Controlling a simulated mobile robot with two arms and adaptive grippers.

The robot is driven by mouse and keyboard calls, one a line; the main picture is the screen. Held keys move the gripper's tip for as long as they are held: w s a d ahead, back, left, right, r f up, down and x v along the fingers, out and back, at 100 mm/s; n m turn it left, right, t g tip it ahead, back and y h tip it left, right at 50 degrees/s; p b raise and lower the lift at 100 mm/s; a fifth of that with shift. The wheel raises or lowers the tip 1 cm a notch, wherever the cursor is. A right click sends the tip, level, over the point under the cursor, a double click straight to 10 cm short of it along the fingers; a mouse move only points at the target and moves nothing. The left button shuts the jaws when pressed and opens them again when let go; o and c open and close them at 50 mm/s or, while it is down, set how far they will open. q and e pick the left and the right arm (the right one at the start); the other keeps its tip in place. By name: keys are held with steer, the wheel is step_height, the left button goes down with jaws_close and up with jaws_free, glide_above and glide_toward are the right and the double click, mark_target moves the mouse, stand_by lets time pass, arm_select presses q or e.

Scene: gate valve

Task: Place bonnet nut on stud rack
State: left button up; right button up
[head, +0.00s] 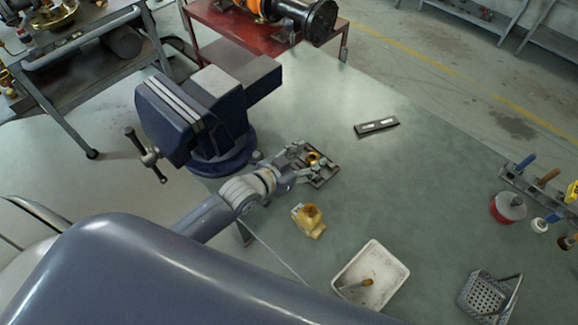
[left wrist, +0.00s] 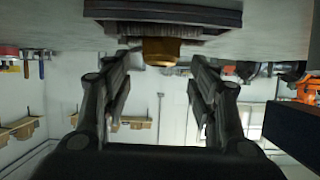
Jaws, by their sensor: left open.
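The brass bonnet nut (head: 313,158) is a small gold ring on the dark stud rack (head: 325,178), a low plate on the bench beside the vise. In the left wrist view the nut (left wrist: 160,50) shows as a gold band against the dark rack (left wrist: 165,12). My left gripper (head: 299,163) is at the rack, close to the nut. In the left wrist view its fingers (left wrist: 161,68) are apart, one to each side of the nut with gaps visible. The fingers hide part of the rack in the head view. My right gripper is not in view.
A blue vise (head: 205,110) stands just left of the rack. A yellow brass block (head: 308,220), a white tray (head: 375,270) with a brush and a metal grater-like holder (head: 488,295) are nearer. A dark flat bar (head: 377,127) lies behind. A tool rack (head: 540,193) is right.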

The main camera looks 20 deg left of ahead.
arm_select(q)
steer(key=v, duration=1)
steer(key=shift+s+b, duration=0.2)
steer(key=shift+b, duration=0.15)
steer(key=shift+a, duration=0.1)
